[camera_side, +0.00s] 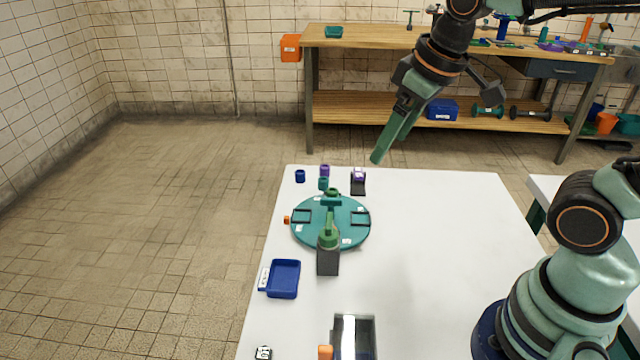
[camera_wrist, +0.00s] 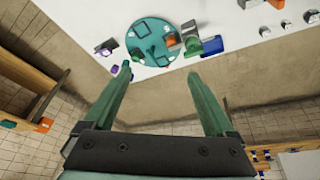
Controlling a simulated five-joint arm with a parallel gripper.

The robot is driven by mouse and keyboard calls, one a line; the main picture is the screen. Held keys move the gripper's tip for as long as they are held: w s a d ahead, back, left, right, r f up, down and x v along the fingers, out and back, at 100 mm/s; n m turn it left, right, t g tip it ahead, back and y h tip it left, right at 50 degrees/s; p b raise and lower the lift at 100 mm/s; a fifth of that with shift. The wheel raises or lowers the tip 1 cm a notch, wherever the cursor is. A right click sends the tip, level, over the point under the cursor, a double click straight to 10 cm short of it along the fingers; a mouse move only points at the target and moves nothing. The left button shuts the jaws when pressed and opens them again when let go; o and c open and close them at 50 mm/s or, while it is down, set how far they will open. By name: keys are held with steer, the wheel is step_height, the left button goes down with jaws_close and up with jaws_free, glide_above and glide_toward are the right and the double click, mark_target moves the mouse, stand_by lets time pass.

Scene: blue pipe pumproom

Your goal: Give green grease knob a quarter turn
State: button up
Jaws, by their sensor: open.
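A green knob (camera_side: 328,240) with an upright grip tops a dark grey block (camera_side: 327,264) on the white table, at the near edge of a round teal plate (camera_side: 305,235). The plate also shows in the wrist view (camera_wrist: 138,30). A smaller green piece (camera_side: 331,196) stands by the plate's far part. My gripper (camera_side: 381,154) is high above the table's far side, beyond and right of the plate, apart from everything. In the wrist view my gripper (camera_wrist: 159,73) has its two green fingers wide apart with nothing between them.
A purple-topped dark block (camera_side: 358,182) and small blue and purple cups (camera_side: 300,176) stand behind the plate. A blue tray (camera_side: 284,279) lies front left. A clear-topped box (camera_side: 355,336) is at the near edge. The table's right side is mostly clear.

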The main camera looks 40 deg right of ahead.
mark_target(329, 220)
steer(key=w+a+f+n+g, duration=0.2)
steer(key=w+a+n+g, duration=0.25)
steer(key=a+n, duration=0.3)
steer(key=shift+m, duration=0.45)
steer(key=f, duration=0.8)
steer(key=a+f, duration=0.1)
steer(key=f, duration=0.3)
steer(key=shift+w+f, duration=0.1)
steer(key=shift+w, duration=0.25)
steer(key=shift+c, duration=0.3)
steer(key=c, duration=1.3)
steer(key=shift+m, duration=0.3)
